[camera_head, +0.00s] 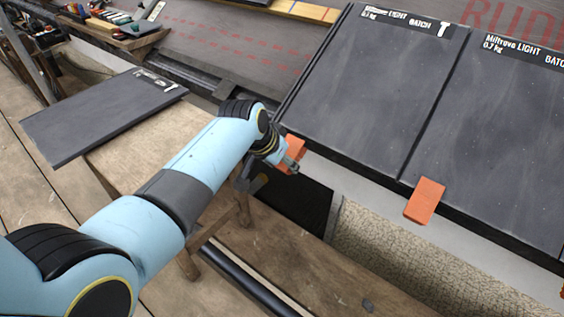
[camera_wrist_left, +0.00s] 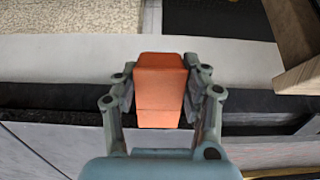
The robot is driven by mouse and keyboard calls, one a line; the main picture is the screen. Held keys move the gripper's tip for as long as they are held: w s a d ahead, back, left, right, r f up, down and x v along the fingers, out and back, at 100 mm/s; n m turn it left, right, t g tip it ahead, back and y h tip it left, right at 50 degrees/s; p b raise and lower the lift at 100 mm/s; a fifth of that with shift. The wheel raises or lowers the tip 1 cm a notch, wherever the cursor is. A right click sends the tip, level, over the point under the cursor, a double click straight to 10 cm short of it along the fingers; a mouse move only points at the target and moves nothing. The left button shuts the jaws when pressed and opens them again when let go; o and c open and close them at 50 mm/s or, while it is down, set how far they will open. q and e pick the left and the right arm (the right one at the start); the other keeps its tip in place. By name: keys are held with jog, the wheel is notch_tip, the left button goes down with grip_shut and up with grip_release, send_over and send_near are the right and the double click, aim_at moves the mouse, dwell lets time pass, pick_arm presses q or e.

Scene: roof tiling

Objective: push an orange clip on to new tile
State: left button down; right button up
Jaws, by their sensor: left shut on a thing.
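My left gripper (camera_head: 290,166) is shut on an orange clip (camera_head: 296,147) at the lower left corner of the left roof tile (camera_head: 365,85). The left wrist view shows the clip (camera_wrist_left: 160,85) upright between the two fingers (camera_wrist_left: 162,100), over the dark tile edge. Whether the clip grips the edge or only overlaps it cannot be told. A second orange clip (camera_head: 425,201) sits on the lower edge near the seam with the right tile (camera_head: 510,130). My right gripper does not show.
A loose dark tile (camera_head: 100,112) lies on a wooden bench (camera_head: 150,140) at the left. A tray of tools (camera_head: 115,25) stands at the back left. Part of another orange clip (camera_head: 562,292) shows at the right edge. Planks and a dark gap lie below the roof edge.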

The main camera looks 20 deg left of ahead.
aim_at(292, 144)
pick_arm(q)
jog(key=shift+w+d+r+p, duration=0.15)
jog(key=shift+w+d+r, duration=0.1)
jog(key=shift+w+r, duration=0.25)
jog(key=shift+w+d+r+p, duration=0.15)
jog(key=shift+w+d+r, duration=0.1)
jog(key=shift+w, duration=0.4)
dwell(0.6)
jog(key=shift+w+d+r, duration=0.15)
jog(key=shift+w+r, duration=0.3)
jog(key=shift+w, duration=0.15)
dwell(1.2)
jog(key=c, duration=0.6)
grip_release()
jog(key=shift+f, duration=0.1)
jog(key=shift+s, duration=0.1)
